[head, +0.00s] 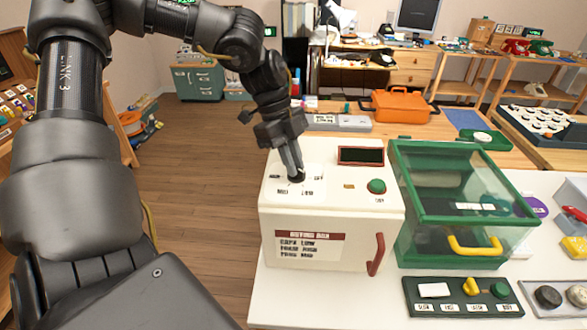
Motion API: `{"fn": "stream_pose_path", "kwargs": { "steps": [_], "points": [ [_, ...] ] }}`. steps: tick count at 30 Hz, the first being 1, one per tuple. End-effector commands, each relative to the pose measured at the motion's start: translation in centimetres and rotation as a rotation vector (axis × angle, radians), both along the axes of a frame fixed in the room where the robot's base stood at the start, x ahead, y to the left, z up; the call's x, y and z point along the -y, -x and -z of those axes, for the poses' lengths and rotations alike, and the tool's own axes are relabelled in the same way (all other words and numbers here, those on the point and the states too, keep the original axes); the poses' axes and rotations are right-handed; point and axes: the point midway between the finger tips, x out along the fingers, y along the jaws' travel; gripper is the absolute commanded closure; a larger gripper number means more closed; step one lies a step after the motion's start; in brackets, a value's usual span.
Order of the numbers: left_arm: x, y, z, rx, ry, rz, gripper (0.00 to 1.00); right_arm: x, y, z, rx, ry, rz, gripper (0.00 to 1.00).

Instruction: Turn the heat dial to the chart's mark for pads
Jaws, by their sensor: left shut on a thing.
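A white box stands on the white table, with the heat dial (296,178) on its top at the left. Small labels surround the dial; two in front look like MED and LOW, and the one to its right looks like OFF. The chart (309,248) on the box's front reads roughly CAPS LOW, then a line ending HIGH, then PADS MID; the small print is blurred. My left gripper (295,172) points down from above and is shut on the dial, hiding part of it. The dial's pointer direction cannot be made out. My right gripper is not in view.
The box top also has a green button (376,186) and a dark display (361,156); a red handle (376,254) is on its front. A green-framed clear case (405,200) stands close on the right. A dark switch panel (462,309) lies in front.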

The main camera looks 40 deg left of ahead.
Motion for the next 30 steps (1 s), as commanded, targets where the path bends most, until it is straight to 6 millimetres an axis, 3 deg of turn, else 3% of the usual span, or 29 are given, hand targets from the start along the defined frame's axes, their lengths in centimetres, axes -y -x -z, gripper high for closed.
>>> {"fn": "stream_pose_path", "kwargs": {
  "steps": [6,17,23,30],
  "points": [
    [0.0,-0.5,0.1,0.005,-0.004,0.203,1.00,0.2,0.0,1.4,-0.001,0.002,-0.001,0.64],
    [0.1,-0.8,-0.1,0.004,-0.006,0.545,1.00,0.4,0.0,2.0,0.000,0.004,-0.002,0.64],
    [0.2,-0.9,-0.4,0.003,-0.004,0.736,1.00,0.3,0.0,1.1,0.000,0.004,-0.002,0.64],
    [0.4,-1.0,-0.7,0.002,-0.003,0.963,1.00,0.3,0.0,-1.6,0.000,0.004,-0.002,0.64]
  ]
}}
